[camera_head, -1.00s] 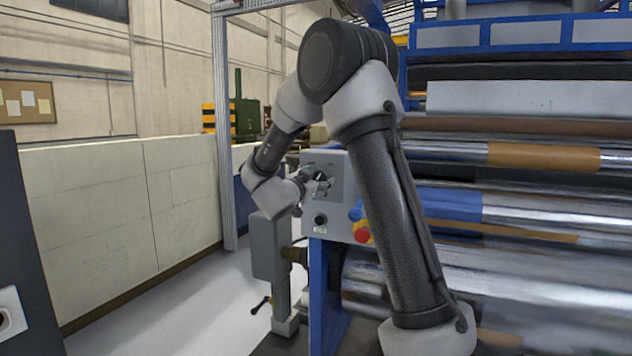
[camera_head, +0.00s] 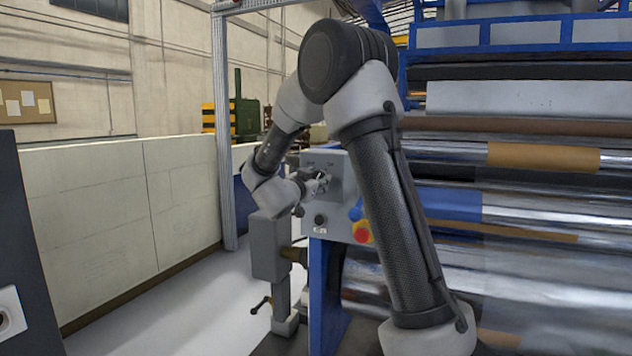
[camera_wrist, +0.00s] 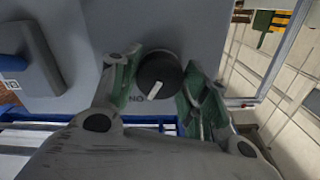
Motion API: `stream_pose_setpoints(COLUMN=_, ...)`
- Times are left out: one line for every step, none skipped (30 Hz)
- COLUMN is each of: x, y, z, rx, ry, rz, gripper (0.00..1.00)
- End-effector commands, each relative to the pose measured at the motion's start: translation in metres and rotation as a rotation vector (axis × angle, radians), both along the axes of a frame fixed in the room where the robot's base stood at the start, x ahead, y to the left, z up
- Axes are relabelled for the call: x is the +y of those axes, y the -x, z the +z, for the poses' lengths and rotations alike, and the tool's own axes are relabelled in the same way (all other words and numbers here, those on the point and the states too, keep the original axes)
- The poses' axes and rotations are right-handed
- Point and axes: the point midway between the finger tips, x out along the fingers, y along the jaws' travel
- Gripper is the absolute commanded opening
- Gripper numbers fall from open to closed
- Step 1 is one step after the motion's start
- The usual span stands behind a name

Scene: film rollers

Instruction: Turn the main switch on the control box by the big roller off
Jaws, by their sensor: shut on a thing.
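The control box (camera_head: 337,229) is a grey panel on the blue frame beside the rollers. Its main switch, a round black knob (camera_wrist: 159,75) with a white pointer line, shows in the wrist view. The pointer slants towards the lower left, near the letters "ON", which appear upside down. My gripper (camera_wrist: 157,84) has its green-padded fingers on both sides of the knob and is shut on it. In the head view my gripper (camera_head: 322,182) is at the face of the box, and the knob is mostly hidden behind the fingers.
Below on the box are a black knob (camera_head: 320,220), a blue button (camera_head: 355,214) and a red button on yellow (camera_head: 362,232). The big roller (camera_head: 365,283) lies right of the box. A grey post with a handle (camera_head: 268,250) stands left of it. Open floor (camera_head: 150,320) lies further left.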

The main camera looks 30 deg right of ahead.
Motion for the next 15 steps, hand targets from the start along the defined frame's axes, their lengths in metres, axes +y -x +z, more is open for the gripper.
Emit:
stream_pose_setpoints(x=-0.0001, y=0.0003, z=-0.0002, rx=0.021, ry=0.016, rz=-0.001, gripper=0.21)
stream_pose_setpoints(x=-0.0001, y=0.0003, z=-0.0002, rx=0.039, ry=0.030, rz=-0.001, gripper=0.21)
stream_pose_setpoints(x=-0.0001, y=0.0003, z=-0.0002, rx=0.062, ry=0.048, rz=-0.001, gripper=0.21)
stream_pose_setpoints(x=-0.0001, y=0.0003, z=-0.0002, rx=0.080, ry=0.062, rz=-0.001, gripper=0.21)
stream_pose_setpoints(x=-0.0001, y=0.0003, z=-0.0002, rx=0.100, ry=0.077, rz=-0.001, gripper=0.21)
stream_pose_setpoints(x=-0.0001, y=0.0003, z=-0.0002, rx=0.127, ry=0.099, rz=-0.001, gripper=0.21)
stream_pose_setpoints(x=-0.0001, y=0.0002, z=-0.0003, rx=0.148, ry=0.115, rz=-0.001, gripper=0.21)
stream_pose_setpoints(x=-0.0001, y=0.0003, z=-0.0002, rx=0.170, ry=0.133, rz=-0.001, gripper=0.21)
stream_pose_setpoints(x=-0.0001, y=0.0003, z=-0.0002, rx=0.200, ry=0.156, rz=-0.001, gripper=0.21)
stream_pose_setpoints(x=-0.0001, y=0.0002, z=-0.0003, rx=0.223, ry=0.174, rz=-0.001, gripper=0.21)
stream_pose_setpoints(x=-0.0001, y=0.0002, z=-0.0003, rx=0.245, ry=0.191, rz=-0.001, gripper=0.21)
stream_pose_setpoints(x=-0.0001, y=0.0002, z=-0.0003, rx=0.276, ry=0.215, rz=-0.001, gripper=0.21)
stream_pose_setpoints(x=-0.0001, y=0.0002, z=-0.0003, rx=0.298, ry=0.232, rz=-0.001, gripper=0.21)
stream_pose_setpoints(x=-0.0001, y=0.0002, z=-0.0003, rx=0.321, ry=0.250, rz=-0.001, gripper=0.21)
stream_pose_setpoints(x=-0.0001, y=0.0002, z=-0.0003, rx=0.351, ry=0.274, rz=-0.001, gripper=0.21)
